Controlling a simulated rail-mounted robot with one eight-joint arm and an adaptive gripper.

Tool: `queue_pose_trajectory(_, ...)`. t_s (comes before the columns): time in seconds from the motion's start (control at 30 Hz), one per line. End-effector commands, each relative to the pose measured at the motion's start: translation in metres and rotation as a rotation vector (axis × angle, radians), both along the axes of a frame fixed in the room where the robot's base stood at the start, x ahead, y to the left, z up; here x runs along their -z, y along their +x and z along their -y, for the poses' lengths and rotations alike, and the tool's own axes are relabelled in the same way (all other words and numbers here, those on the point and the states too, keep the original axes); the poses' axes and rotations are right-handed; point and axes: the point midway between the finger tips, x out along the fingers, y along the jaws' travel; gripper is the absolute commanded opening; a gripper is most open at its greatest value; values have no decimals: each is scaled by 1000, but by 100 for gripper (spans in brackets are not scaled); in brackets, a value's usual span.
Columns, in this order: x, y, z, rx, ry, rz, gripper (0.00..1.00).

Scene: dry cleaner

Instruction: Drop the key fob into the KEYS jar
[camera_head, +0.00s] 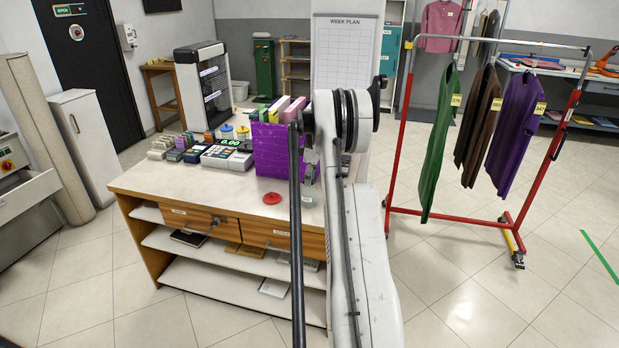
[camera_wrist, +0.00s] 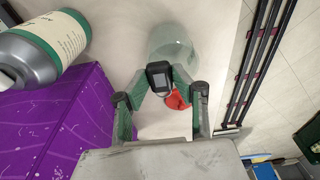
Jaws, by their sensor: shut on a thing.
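My gripper (camera_wrist: 160,90) is shut on a black key fob (camera_wrist: 159,73), which has a small screen or face and a metal ring. A red piece (camera_wrist: 178,99) shows beside the ring; I cannot tell whether it hangs from the fob. A clear glass jar (camera_wrist: 172,42) stands on the counter, partly behind the fob in the wrist view; its lettering is not readable. The fob appears above the counter, over the jar's near side; its height over the rim is unclear.
A purple box (camera_wrist: 68,125) and a large grey bottle (camera_wrist: 35,55) are close on the left in the wrist view. A red lid (camera_head: 272,198) lies on the counter (camera_head: 225,190). A garment rack (camera_head: 452,217) is at right.

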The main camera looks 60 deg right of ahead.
Motion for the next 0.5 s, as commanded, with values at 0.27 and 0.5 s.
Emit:
queue_pose_trajectory(0.27, 0, 0, 0, 0, 0, 0, 46)
queue_pose_trajectory(0.5, -1, 0, 0, 0, 0, 0, 46)
